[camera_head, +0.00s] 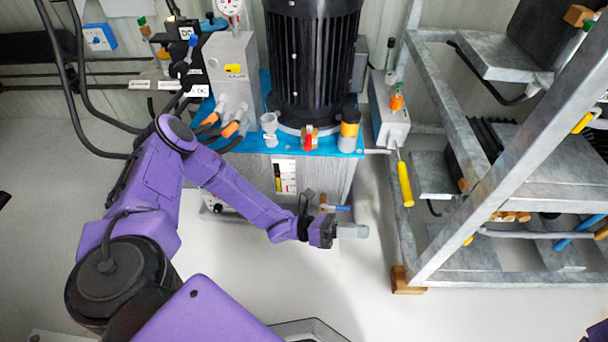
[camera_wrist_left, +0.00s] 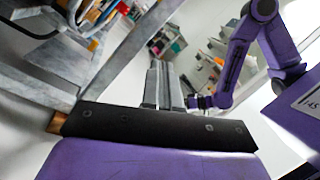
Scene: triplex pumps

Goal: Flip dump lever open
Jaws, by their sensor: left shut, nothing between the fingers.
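My left gripper (camera_head: 352,231) is shut and empty, in front of the blue-topped pump unit, below its tank. Its closed grey fingers also show in the left wrist view (camera_wrist_left: 163,85). A yellow-handled lever (camera_head: 404,182) hangs down, slightly tilted, from a grey block (camera_head: 391,120) right of the unit, apart from and above right of the gripper. A small blue-handled valve (camera_head: 341,208) sits low on the tank just above the gripper. I cannot tell for sure which is the dump lever. My right gripper (camera_wrist_left: 197,102) is small in the left wrist view; its jaws are unclear.
A grey metal rack (camera_head: 425,262) with shelves stands at the right. A black motor (camera_head: 312,60) tops the blue plate (camera_head: 275,140). Black hoses (camera_head: 68,90) run at the left. The pale floor (camera_head: 370,300) in front is clear.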

